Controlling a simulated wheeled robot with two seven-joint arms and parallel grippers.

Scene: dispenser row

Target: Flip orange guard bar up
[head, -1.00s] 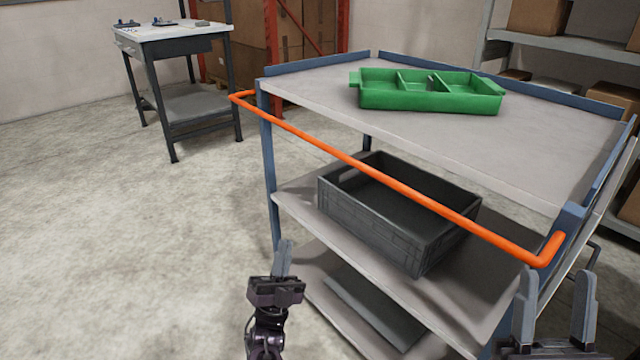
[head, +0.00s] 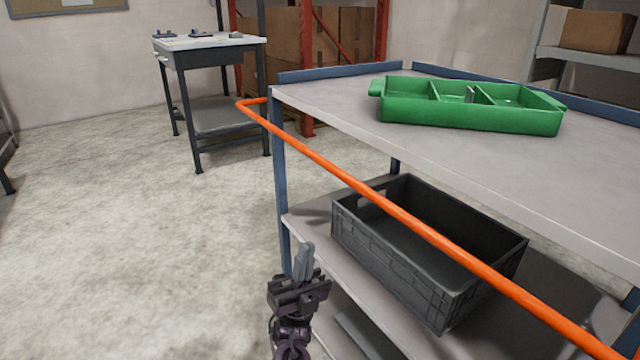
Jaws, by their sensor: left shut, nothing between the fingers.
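The orange guard bar (head: 400,214) runs across the near side of the blue-grey cart, sticking out from its posts. It lies at about the height of the top shelf's front edge or a little below, not above it. Its left end bends back to the cart's left post; its right end runs out of the picture. My left gripper (head: 303,262) is shut and empty, below the bar and in front of the cart's left post, apart from the bar. My right gripper is out of view.
A green divided tray (head: 455,122) sits on the cart's top shelf (head: 330,98). A dark grey crate (head: 390,262) stands on the middle shelf. A small workbench (head: 210,43) stands back left. The floor (head: 130,230) left of the cart is clear.

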